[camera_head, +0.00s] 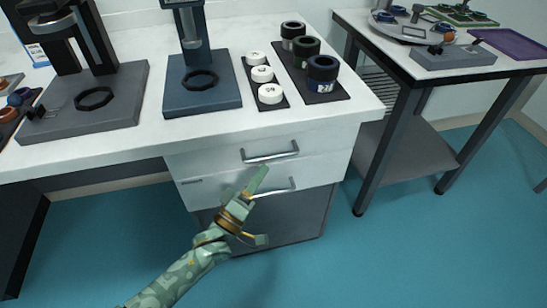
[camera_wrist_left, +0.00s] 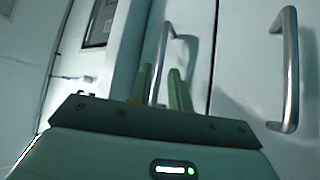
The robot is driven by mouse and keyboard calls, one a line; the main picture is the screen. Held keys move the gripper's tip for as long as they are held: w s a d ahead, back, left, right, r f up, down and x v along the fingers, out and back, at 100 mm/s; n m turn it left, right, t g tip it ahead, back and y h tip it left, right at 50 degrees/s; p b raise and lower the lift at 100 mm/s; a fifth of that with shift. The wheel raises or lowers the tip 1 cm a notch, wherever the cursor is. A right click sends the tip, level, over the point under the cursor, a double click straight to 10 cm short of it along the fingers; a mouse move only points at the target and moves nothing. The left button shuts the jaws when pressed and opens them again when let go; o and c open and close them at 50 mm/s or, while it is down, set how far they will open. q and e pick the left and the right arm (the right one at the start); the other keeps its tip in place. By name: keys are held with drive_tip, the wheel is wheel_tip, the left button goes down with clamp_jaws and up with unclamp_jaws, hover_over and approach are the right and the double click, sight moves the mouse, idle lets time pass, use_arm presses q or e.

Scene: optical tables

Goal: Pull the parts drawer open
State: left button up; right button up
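The white cabinet under the bench has an upper drawer (camera_head: 220,158) and a lower drawer (camera_head: 325,172). Both look closed. The upper drawer has a grey bar handle (camera_head: 270,153), and the lower one has a similar handle (camera_head: 287,187). No readable label shows which is the parts drawer. My left gripper (camera_head: 260,175) is in front of the lower drawer and hides part of its handle. In the left wrist view, the gripper (camera_wrist_left: 162,80) is open, with a bar handle (camera_wrist_left: 163,52) between its fingers. Contact is unclear. My right gripper is not in view.
The white bench top (camera_head: 330,112) above carries a blue stand (camera_head: 203,92), white pucks and dark ring-shaped parts. A side table (camera_head: 385,75) stands at right. The teal floor (camera_head: 420,250) in front is clear. Another handle (camera_wrist_left: 289,75) shows in the wrist view.

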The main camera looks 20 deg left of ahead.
sight(273, 155)
use_arm(q)
drive_tip(key=b+x, duration=0.1)
drive_tip(key=x, duration=0.4)
drive_tip(key=shift+w+d+r, duration=0.1)
drive_tip(key=shift+w+r, duration=0.05)
drive_tip(key=shift+w, duration=0.2)
clamp_jaws()
